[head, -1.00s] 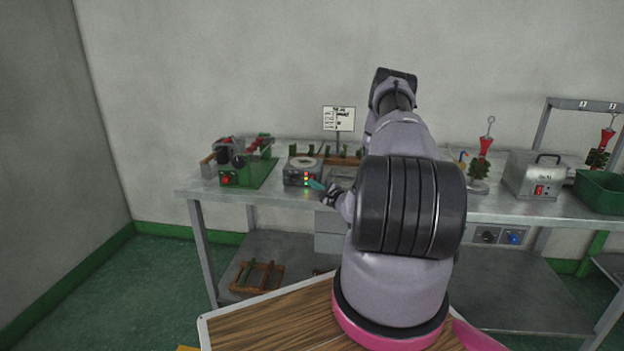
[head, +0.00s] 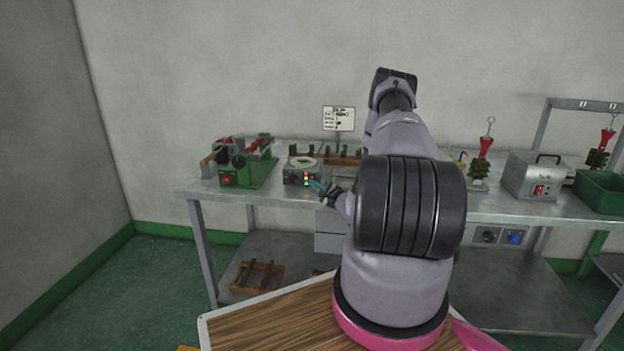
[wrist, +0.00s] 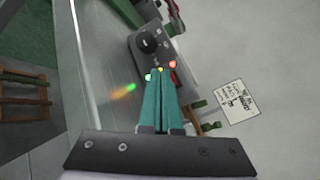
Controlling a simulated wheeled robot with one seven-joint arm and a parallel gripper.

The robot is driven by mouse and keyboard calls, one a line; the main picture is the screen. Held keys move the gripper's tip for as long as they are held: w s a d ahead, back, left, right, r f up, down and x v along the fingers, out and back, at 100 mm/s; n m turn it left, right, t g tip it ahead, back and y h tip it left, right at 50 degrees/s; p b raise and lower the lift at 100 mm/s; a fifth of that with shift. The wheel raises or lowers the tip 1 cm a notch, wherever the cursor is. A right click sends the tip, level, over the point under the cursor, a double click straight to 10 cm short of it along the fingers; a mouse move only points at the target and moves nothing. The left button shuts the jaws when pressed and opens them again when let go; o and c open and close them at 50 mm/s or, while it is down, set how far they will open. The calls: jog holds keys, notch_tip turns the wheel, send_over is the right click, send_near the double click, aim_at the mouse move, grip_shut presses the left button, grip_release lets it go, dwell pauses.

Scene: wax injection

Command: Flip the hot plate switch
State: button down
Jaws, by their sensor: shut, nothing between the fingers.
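The hot plate (head: 298,173) is a dark grey box with a pale round top, standing on the metal bench. Its front carries small red, yellow and green lights, and a knob or switch is too small to make out in the head view. My gripper (head: 318,186) is at the right part of its front face, with its teal fingertips close to the lights. In the wrist view the teal fingers (wrist: 161,75) are pressed together and empty, their tips beside the coloured lights. They hide part of the box, so I cannot tell whether they touch it.
A green machine with a red button (head: 245,165) stands left of the hot plate. A sign (head: 339,118) and a wooden rack with green pieces (head: 343,158) stand behind. A grey box with a red switch (head: 535,176) is far right.

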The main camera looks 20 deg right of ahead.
jog(key=shift+w+d, duration=0.1)
jog(key=shift+w, duration=0.05)
jog(key=shift+w+d+r, duration=0.1)
jog(key=shift+w, duration=0.1)
jog(key=shift+w+d+r, duration=0.5)
jog(key=shift+d, duration=0.05)
dwell(1.4)
jog(key=shift+s+a+f, duration=0.2)
jog(key=shift+s+f, duration=0.05)
jog(key=shift+f, duration=0.05)
jog(key=shift+s+a+f, duration=0.1)
jog(key=shift+s+a, duration=0.05)
jog(key=shift+s, duration=0.05)
jog(key=shift+s+a+f, duration=0.15)
jog(key=shift+s+a, duration=0.55)
jog(key=shift+s, duration=0.3)
jog(key=shift+s+a+f, duration=0.15)
jog(key=shift+s+a, duration=0.55)
jog(key=shift+s, duration=0.25)
